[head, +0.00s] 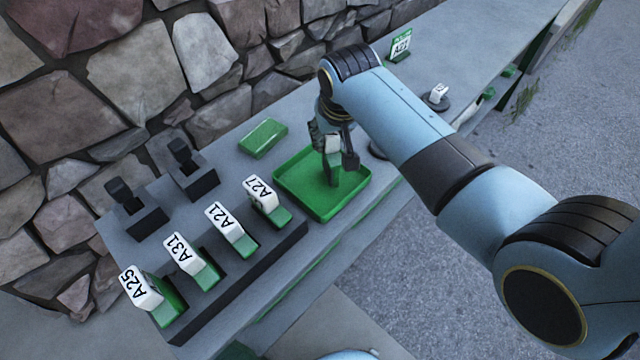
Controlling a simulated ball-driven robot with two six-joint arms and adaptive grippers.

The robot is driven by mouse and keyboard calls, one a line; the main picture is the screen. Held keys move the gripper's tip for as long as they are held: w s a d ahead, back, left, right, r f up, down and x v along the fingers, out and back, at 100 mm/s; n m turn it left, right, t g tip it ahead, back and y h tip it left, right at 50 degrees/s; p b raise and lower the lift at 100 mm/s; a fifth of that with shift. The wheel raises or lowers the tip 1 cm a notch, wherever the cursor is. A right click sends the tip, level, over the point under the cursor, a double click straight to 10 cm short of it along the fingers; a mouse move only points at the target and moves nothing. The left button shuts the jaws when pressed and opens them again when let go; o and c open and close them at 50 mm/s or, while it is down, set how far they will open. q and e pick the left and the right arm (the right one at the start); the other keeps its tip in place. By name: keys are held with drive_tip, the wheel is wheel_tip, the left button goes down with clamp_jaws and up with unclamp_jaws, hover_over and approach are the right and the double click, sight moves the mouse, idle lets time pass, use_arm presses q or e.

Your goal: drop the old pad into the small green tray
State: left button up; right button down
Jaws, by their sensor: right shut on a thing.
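The green tray (348,205), square with a raised rim, sits on the grey bench top. The gripper fingers hide the pad's upper part. My left gripper is not in view.
A flat green piece (263,138) lies behind the tray. A dark rack (235,285) holds several white-and-green labelled blocks at the front left. Two black holders (194,178) stand near the stone wall. A green-and-white sign (400,45) stands at the back.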

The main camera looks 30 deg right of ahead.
drive_tip(key=shift+f, duration=0.25)
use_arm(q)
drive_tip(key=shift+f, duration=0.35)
use_arm(e)
drive_tip(key=c, duration=0.9)
unclamp_jaws()
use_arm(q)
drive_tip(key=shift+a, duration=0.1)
use_arm(e)
drive_tip(key=v, duration=1.2)
drive_tip(key=shift+s, duration=0.1)
